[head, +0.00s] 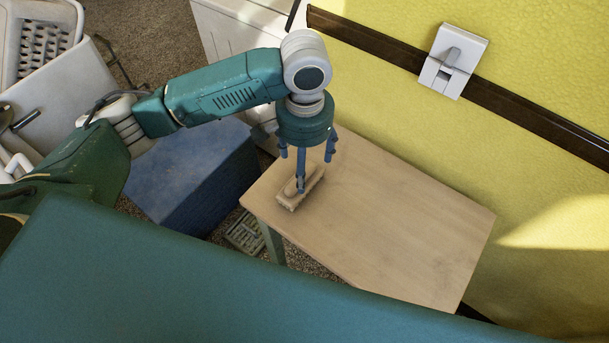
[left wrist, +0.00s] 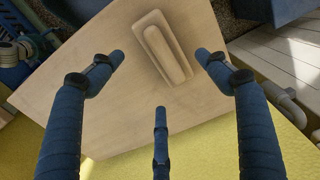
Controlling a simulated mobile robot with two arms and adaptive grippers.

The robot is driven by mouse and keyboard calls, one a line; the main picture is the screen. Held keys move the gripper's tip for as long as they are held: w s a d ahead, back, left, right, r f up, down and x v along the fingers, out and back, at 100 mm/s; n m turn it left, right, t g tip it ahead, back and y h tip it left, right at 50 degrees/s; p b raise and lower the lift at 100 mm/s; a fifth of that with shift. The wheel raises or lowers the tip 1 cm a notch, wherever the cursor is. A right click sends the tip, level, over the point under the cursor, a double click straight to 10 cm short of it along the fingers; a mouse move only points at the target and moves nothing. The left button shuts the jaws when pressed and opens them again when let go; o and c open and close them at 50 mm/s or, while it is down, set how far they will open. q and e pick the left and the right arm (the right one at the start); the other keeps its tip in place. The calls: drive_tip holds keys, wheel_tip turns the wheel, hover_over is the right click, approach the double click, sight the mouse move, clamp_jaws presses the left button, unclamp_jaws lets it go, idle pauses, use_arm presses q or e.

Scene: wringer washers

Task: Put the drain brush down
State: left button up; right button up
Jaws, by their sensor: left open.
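The drain brush (head: 313,181) is a pale wooden block with a raised grip and bristles underneath. It lies on the light wood table (head: 400,230), near the table's left end. In the left wrist view the brush (left wrist: 165,47) lies on the tabletop (left wrist: 85,100), clear of all the fingers. My left gripper (head: 304,165) is above the brush, its three blue fingers pointing down and spread open. In the left wrist view the open gripper (left wrist: 160,75) has nothing between its fingers. One finger hides part of the brush in the head view. My right gripper is not in view.
The rest of the tabletop is bare. A yellow wall (head: 540,170) with a dark rail and a white switch box (head: 455,62) runs behind it. A blue block-like object (head: 195,175) stands left of the table. A slatted piece (head: 245,232) lies on the floor.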

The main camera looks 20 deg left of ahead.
use_arm(q)
drive_tip(key=shift+r, duration=2)
drive_tip(key=shift+s+f, duration=0.1)
